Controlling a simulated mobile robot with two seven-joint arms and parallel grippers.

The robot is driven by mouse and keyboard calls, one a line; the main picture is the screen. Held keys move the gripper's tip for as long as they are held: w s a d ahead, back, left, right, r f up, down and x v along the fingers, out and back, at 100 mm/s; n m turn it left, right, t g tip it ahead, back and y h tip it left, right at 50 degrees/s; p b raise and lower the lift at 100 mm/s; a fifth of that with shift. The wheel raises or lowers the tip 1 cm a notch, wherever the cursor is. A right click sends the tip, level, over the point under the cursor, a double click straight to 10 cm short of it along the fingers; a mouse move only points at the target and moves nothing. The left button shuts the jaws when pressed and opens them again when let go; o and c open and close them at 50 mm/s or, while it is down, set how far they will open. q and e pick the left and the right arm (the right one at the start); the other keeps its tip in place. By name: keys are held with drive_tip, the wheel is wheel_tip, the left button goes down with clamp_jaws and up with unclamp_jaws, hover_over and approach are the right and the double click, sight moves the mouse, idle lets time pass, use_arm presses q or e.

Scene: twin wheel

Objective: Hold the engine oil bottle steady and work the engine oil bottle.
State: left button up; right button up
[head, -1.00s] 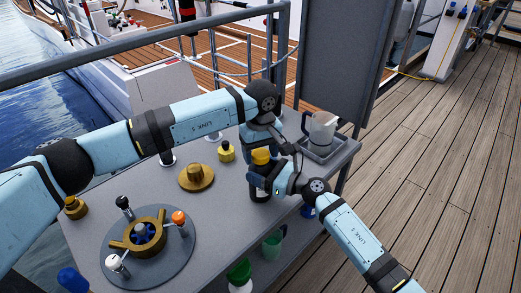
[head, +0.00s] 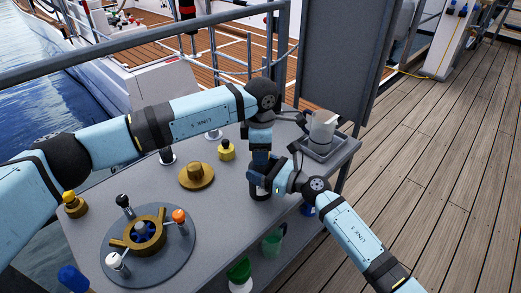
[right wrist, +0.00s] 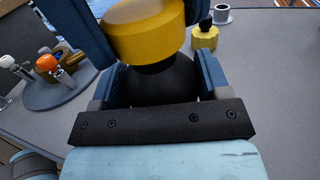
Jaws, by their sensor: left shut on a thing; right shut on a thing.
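The engine oil bottle (head: 259,194) stands upright near the right end of the grey console top. Its dark body shows in the right wrist view (right wrist: 158,84), with its wide yellow cap (right wrist: 145,38) on top. My right gripper (head: 258,180) is shut on the bottle's body from the right side. My left gripper (head: 260,158) reaches down from above and is shut on the yellow cap, its blue fingers on both sides of it in the right wrist view. In the head view the left gripper hides the cap.
A wheel with several knobbed levers (head: 145,232) sits at the console's left. A brass dome (head: 196,176) and a small yellow-capped item (head: 226,150) stand left of the bottle. A clear jug (head: 322,130) stands in a tray at the right end.

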use_arm(q)
drive_tip(key=n, duration=0.6)
drive_tip(key=shift+n, duration=0.4)
drive_tip(key=n, duration=0.8)
drive_tip(key=shift+n, duration=0.3)
drive_tip(key=n, duration=0.4)
drive_tip(key=shift+r+n, duration=0.1)
drive_tip(key=shift+n, duration=0.3)
drive_tip(key=shift+r, duration=0.2)
drive_tip(key=shift+r, duration=0.9)
